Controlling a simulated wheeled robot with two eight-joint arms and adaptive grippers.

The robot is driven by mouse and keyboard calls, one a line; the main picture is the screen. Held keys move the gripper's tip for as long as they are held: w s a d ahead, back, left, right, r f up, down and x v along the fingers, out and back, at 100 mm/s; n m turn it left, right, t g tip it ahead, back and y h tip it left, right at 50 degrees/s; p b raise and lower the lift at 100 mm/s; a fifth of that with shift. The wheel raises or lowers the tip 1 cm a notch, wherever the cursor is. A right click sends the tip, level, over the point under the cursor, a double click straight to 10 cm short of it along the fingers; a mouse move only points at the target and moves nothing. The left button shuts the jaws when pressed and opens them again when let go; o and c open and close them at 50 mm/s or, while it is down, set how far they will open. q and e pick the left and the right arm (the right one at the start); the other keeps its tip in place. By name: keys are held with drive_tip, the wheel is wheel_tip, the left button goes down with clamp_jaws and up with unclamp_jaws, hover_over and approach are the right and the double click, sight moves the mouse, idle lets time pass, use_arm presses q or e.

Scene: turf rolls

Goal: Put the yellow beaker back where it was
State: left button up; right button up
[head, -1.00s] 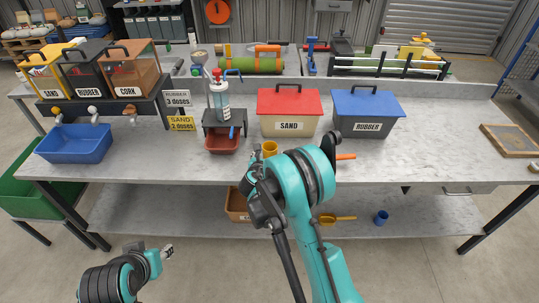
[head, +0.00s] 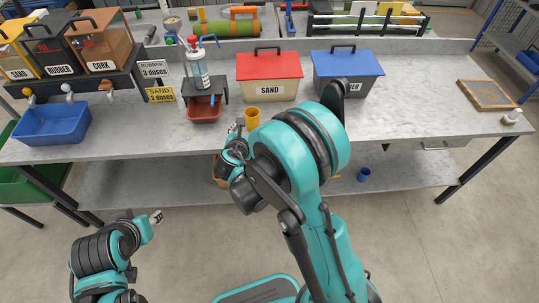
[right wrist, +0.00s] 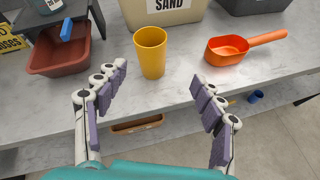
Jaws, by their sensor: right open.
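The yellow beaker (head: 252,119) stands upright and alone on the bench near its front edge, in front of the sand bin. In the right wrist view the beaker (right wrist: 151,52) is just beyond my right gripper (right wrist: 160,74), whose padded fingers are spread wide with nothing between them. In the head view my right gripper (head: 236,138) is in front of the beaker, partly hidden by my arm. My left gripper (head: 156,217) is low at the left, in front of the bench and far from the beaker; its finger gap is too small to judge.
An orange scoop (right wrist: 229,48) lies right of the beaker. A dark red tray (head: 204,108) stands left, under a dispenser (head: 197,65). The red-lidded sand bin (head: 268,87) and blue-lidded rubber bin (head: 345,82) stand behind. A blue cup (head: 364,174) is on the lower shelf. The bench's right is mostly clear.

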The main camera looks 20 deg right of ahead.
drive_tip(key=s+d+r+m+g+y, duration=0.2)
drive_tip(key=s+d+r+m, duration=0.2)
drive_tip(key=s+r+m, duration=0.5)
drive_tip(key=s+a+m+g+y, duration=0.1)
drive_tip(key=s+m+y, duration=0.1)
drive_tip(key=s+m, duration=0.6)
drive_tip(key=s+a+m+y, duration=0.1)
drive_tip(key=s+m+y, duration=0.1)
drive_tip(key=s+m, duration=0.7)
drive_tip(key=shift+a+f+m+g, duration=0.25)
drive_tip(key=shift+m+g, duration=0.15)
drive_tip(key=shift+m, duration=0.2)
